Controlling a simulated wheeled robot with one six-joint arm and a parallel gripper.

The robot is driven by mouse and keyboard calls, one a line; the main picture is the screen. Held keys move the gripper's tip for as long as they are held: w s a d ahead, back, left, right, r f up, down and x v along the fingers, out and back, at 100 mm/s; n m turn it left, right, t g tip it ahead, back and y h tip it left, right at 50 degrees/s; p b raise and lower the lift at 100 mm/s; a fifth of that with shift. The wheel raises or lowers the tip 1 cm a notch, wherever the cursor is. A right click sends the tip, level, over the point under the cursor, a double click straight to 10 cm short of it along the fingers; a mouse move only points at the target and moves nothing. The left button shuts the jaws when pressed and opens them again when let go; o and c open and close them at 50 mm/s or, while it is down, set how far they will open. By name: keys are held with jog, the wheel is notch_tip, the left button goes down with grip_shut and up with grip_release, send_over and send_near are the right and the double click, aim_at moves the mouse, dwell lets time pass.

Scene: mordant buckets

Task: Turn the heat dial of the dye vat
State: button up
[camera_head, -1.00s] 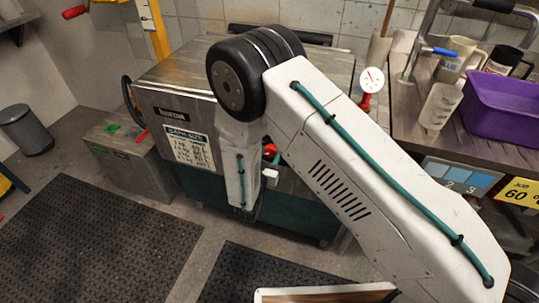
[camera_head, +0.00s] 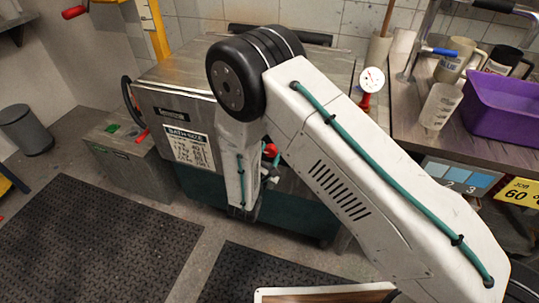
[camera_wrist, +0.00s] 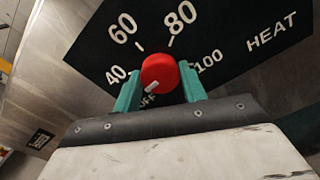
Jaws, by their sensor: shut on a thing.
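The dye vat (camera_head: 160,90) is a steel box with a dark green lower part, in the middle of the head view. Its red heat dial (camera_wrist: 159,72) sits on a black HEAT scale plate (camera_wrist: 250,30) in the wrist view. The dial's pale pointer mark points down and left, close to the OFF mark. My gripper (camera_wrist: 160,88) has its green fingers shut on the dial, one on each side. In the head view my arm hides most of the dial; a bit of red (camera_head: 270,150) shows beside it.
A dial thermometer (camera_head: 372,80) stands by the vat's right edge. A low metal box (camera_head: 125,150) stands left of the vat. Black mats (camera_head: 90,240) cover the floor.

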jog(key=m, duration=0.4)
jog(key=shift+m, duration=0.3)
jog(key=m, duration=0.4)
jog(key=shift+m, duration=0.3)
jog(key=m, duration=0.4)
jog(key=shift+m, duration=2.5)
jog(key=o, duration=1)
jog(key=shift+c, duration=0.2)
